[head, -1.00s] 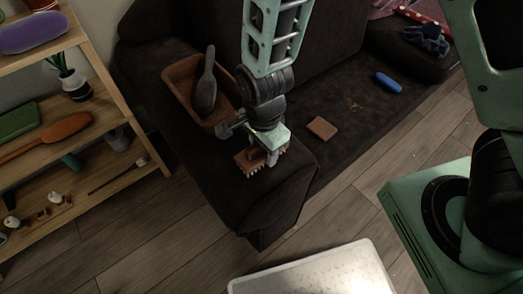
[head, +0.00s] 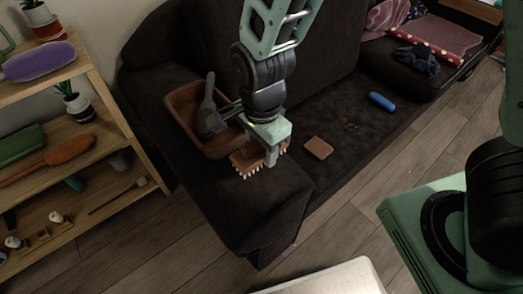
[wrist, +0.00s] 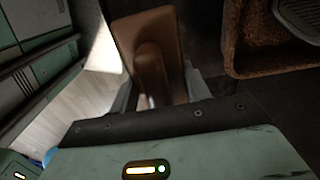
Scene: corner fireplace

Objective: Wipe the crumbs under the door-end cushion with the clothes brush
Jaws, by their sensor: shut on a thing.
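My gripper (head: 272,158) is shut on a brown wooden brush with pale bristles (head: 243,166), which I take for the clothes brush. It is over the near armrest of the dark sofa (head: 225,205), beside a brown box. I cannot tell whether the bristles touch the armrest. The wrist view shows the brush's brown wood (wrist: 150,55) between the fingers. Faint crumbs (head: 352,126) lie on the bare sofa seat, right of the gripper. A dark seat cushion (head: 415,75) is at the sofa's far end. I cannot tell which cushion is the door-end one.
The brown box (head: 190,105) on the armrest holds a dark grey brush (head: 209,112). A brown square (head: 318,148) and a blue object (head: 382,101) lie on the seat. A wooden shelf (head: 110,135) stands left. A pale-topped surface (head: 335,280) is in front; floor shows around it.

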